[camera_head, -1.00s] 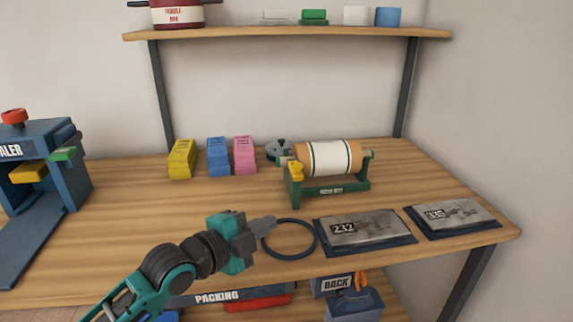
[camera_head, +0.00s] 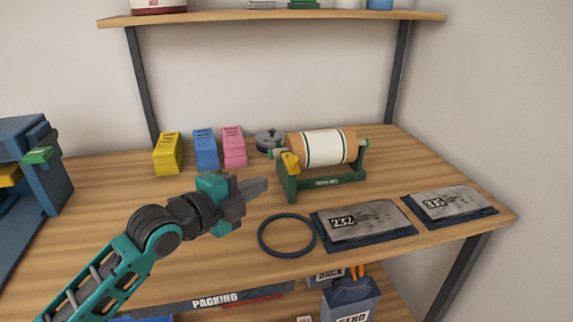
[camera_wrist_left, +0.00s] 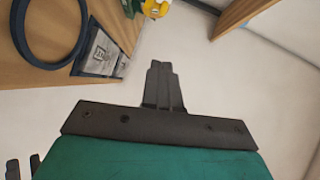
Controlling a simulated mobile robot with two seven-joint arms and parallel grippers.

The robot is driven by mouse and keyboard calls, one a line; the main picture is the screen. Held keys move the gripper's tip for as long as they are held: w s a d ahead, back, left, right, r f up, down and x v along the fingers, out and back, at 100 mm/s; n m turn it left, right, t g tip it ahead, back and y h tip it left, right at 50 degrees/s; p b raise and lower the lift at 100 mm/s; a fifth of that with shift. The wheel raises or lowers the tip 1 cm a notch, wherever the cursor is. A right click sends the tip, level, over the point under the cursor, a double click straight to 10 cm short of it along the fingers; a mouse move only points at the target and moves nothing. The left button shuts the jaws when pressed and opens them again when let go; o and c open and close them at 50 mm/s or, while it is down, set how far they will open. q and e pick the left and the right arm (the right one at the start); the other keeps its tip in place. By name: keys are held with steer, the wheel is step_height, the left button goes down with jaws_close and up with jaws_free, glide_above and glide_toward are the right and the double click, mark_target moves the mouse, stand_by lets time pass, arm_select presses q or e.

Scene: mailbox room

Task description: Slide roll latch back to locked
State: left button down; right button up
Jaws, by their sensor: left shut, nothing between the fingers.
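The paper roll (camera_head: 322,147) sits in a green holder (camera_head: 328,184) toward the back right of the bench. The yellow latch (camera_head: 290,162) is at the holder's left end. It also shows at the top edge of the left wrist view (camera_wrist_left: 156,8), next to part of the green holder. My left gripper (camera_head: 262,186) is shut and empty, in front and to the left of the latch, apart from it. Its closed fingers show in the left wrist view (camera_wrist_left: 162,88). Whether the latch is locked cannot be told. My right gripper is not in view.
A dark ring (camera_head: 287,235) lies in front of the holder. Two grey parcels numbered 232 (camera_head: 362,222) and 335 (camera_head: 448,203) lie to the right. Yellow (camera_head: 167,153), blue (camera_head: 206,150) and pink (camera_head: 233,147) stacks stand behind. A grey round item (camera_head: 268,139) is beside the roll.

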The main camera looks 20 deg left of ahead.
mark_target(290, 158)
arm_select(q)
steer(key=w+a+x, duration=0.1)
steer(key=a+x, duration=0.1)
steer(key=x, duration=1)
steer(key=shift+w+a+f, duration=0.25)
steer(key=shift+w+f, duration=0.05)
steer(key=shift+f, duration=0.05)
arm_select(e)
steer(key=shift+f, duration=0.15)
